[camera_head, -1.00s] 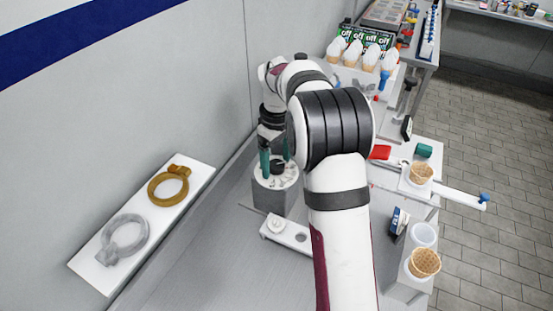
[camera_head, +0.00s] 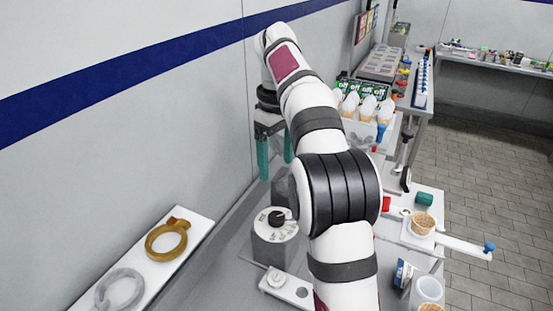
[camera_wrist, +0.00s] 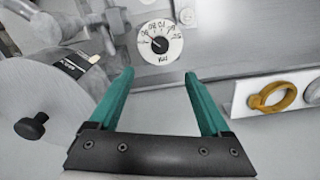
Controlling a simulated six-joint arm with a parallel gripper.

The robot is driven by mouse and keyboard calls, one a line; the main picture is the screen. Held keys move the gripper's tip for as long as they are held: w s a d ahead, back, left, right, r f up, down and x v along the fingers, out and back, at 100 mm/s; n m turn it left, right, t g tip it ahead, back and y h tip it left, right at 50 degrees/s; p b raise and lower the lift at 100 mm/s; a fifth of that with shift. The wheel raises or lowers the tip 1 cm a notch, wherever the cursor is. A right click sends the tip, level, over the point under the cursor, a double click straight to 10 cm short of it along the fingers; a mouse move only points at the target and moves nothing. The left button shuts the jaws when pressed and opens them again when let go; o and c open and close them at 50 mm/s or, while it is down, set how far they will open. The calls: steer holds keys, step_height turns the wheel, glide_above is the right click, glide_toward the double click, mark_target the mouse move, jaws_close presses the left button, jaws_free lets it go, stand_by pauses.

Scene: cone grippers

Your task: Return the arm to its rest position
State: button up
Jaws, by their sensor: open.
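My gripper (camera_head: 275,158) has two teal fingers pointing down, spread apart with nothing between them. It hangs in the air above and behind a grey block with a round white dial and black knob (camera_head: 277,217). In the wrist view my gripper (camera_wrist: 158,78) is open and empty. A round numbered gauge (camera_wrist: 160,43) shows beyond the fingertips there. My arm stretches from the bottom of the head view up to the upper left and hides part of the bench.
A white shelf at left holds a gold ring clamp (camera_head: 166,240) and a grey ring clamp (camera_head: 119,289). Filled cones (camera_head: 367,107) stand at the back. Waffle cones (camera_head: 423,223) sit at the right. A white plate with a button (camera_head: 276,280) lies in front of the dial block.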

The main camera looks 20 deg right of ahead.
steer(key=s+a+f+m+y, duration=0.1)
steer(key=s+a+m, duration=0.25)
steer(key=s, duration=0.55)
steer(key=s+a+m, duration=0.3)
steer(key=s+a, duration=0.1)
steer(key=s, duration=0.6)
steer(key=s+a+f+m, duration=0.1)
steer(key=s+f+m, duration=0.1)
steer(key=s+f, duration=0.2)
steer(key=s+a+f+m, duration=0.2)
steer(key=s+f, duration=0.3)
steer(key=s, duration=0.5)
steer(key=shift+s+f+m+y, duration=0.25)
steer(key=shift+m+y, duration=0.15)
steer(key=shift+m, duration=0.15)
